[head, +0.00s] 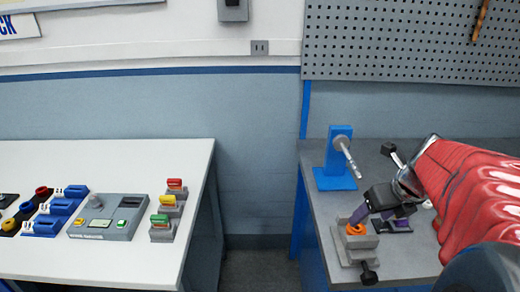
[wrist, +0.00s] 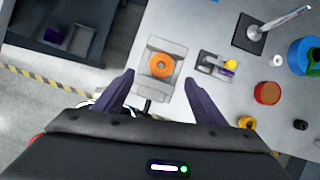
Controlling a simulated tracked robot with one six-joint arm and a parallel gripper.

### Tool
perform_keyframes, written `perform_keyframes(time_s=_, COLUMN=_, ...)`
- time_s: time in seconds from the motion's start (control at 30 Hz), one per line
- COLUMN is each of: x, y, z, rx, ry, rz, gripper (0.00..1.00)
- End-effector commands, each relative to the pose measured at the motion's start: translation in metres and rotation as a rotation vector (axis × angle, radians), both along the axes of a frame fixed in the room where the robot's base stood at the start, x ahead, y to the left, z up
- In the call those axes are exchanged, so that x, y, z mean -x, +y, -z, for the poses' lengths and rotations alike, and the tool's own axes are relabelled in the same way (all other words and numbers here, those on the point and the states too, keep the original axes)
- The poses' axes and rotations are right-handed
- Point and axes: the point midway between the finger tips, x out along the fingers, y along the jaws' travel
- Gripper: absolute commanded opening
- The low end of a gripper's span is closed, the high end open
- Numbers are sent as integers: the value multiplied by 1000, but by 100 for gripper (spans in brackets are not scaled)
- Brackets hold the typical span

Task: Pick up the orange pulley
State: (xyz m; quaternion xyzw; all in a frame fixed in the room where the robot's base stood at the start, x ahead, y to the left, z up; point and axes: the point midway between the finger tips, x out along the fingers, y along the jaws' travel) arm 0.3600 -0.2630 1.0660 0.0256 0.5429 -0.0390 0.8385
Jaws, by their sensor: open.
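The orange pulley (head: 355,229) sits in a grey fixture (head: 345,245) near the front left of the right-hand grey bench. In the wrist view the orange pulley (wrist: 161,65) shows as a ring seen from above, with its grey fixture (wrist: 153,88) around it. My gripper (head: 374,212) is above and close to the pulley, its purple fingers open. In the wrist view my gripper (wrist: 158,80) has its fingertips spread to either side of the pulley in the picture. Nothing is held. Whether a finger touches the pulley I cannot tell.
A small holder with a yellow piece (wrist: 230,64) stands right of the fixture. A red pulley (wrist: 267,93) lies farther right. A blue stand with a rod (head: 338,160) stands behind on the bench. The left table (head: 60,155) holds coloured parts and a control box (head: 108,217).

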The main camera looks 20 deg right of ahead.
Motion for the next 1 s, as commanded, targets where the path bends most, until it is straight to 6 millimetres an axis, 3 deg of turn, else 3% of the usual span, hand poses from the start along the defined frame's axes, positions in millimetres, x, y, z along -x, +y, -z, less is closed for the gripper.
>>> perform_keyframes(time_s=0.23, x=-14, y=0, z=32, rx=-2, ry=2, rz=-2, gripper=65)
perform_keyframes(time_s=0.73, x=-18, y=-1, z=40, rx=-1, ry=2, rz=-4, gripper=65)
perform_keyframes(time_s=1.0, x=-28, y=-4, z=68, rx=-3, ry=4, rz=-4, gripper=65)
